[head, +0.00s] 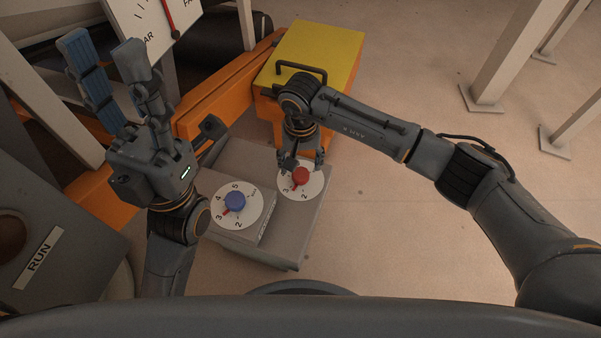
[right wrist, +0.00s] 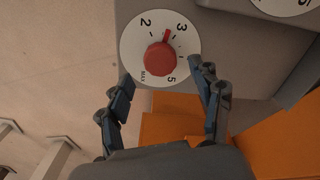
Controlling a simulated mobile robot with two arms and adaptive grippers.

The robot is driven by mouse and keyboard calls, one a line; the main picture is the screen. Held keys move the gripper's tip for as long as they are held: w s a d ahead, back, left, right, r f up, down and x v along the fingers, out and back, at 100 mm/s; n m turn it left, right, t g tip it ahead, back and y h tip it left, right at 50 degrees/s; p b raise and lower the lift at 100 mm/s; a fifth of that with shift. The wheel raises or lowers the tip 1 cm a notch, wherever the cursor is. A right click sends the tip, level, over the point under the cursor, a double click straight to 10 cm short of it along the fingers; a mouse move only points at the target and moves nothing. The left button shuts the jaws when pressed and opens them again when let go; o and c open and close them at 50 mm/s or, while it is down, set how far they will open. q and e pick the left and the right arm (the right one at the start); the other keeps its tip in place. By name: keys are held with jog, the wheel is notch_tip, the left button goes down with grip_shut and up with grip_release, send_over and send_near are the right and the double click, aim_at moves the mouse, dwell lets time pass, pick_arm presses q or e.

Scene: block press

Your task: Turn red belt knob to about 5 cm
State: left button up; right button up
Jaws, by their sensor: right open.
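The red knob (head: 300,176) sits on a round white dial (head: 314,187) on the grey box. In the right wrist view the red knob (right wrist: 160,60) has its pointer between 2 and 3, a little nearer 3. The 5 and MAX marks show on the dial's lower side; the 4 is not clear there. My right gripper (head: 301,163) is at the knob's far side. In the right wrist view its open fingers (right wrist: 165,88) stand apart on either side below the knob, not gripping it. My left gripper (head: 104,50) is raised at the upper left, fingers apart and empty.
A blue knob (head: 235,202) on its own dial sits left of the red one. A yellow-topped orange block (head: 322,48) with a black handle stands behind. A RUN panel (head: 40,260) is at lower left. The floor to the right is open, with pale posts (head: 510,60) beyond.

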aim_at(301, 174)
jog(key=shift+f+b, duration=0.5)
jog(key=shift+f, duration=1.4)
jog(key=c, duration=1.2)
